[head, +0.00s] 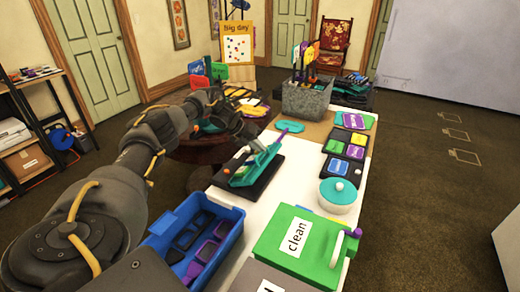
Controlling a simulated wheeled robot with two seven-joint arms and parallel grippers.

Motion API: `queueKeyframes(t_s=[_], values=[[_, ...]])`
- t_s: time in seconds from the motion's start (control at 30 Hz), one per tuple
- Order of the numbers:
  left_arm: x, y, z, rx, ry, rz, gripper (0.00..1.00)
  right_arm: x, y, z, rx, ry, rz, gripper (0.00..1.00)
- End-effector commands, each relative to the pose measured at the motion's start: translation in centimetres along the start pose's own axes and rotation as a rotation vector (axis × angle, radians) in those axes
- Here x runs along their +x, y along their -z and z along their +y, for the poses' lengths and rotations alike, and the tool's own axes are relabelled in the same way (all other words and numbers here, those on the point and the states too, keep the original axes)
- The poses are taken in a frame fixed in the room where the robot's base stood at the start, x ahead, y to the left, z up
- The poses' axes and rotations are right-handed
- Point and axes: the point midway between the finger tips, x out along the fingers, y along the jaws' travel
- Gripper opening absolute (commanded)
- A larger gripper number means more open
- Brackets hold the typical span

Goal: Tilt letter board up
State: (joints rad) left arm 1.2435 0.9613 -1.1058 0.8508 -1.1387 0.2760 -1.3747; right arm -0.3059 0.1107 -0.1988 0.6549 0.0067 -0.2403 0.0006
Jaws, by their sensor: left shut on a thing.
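A teal-green board (247,175) with a pale label stands tilted on a flat black base (262,186) at the left edge of the white table (290,190). I take it to be the letter board; its lettering is too small to read. My left arm reaches in from the left, and my left gripper (258,148) is at the board's upper far part, shut on it. The gripper hides some of that edge. My right gripper is out of view.
A blue bin (233,217) of dark frames stands nearer on the left. A white pot with teal lid (338,190) and a green "clean" board (290,262) are at the right. Black trays with coloured cards (341,166) and a grey prop bin (312,98) lie beyond.

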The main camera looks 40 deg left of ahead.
Motion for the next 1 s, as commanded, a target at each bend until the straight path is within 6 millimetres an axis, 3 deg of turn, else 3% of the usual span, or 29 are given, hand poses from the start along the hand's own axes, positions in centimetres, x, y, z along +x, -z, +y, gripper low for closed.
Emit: queueKeyframes(t_s=[0.57,0.6,0.77,1.0], values=[[-0.27,0.02,0.65,-0.004,-0.011,-0.002,0.0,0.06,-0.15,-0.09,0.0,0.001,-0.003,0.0],[-0.27,0.02,0.67,-0.004,-0.011,-0.001,0.12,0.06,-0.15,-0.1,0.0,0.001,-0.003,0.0],[-0.21,0.02,0.55,-0.003,-0.009,0.0,0.32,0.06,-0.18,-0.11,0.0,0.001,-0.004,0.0],[-0.1,-0.02,0.28,0.0,-0.005,0.001,0.32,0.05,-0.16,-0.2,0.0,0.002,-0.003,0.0]])
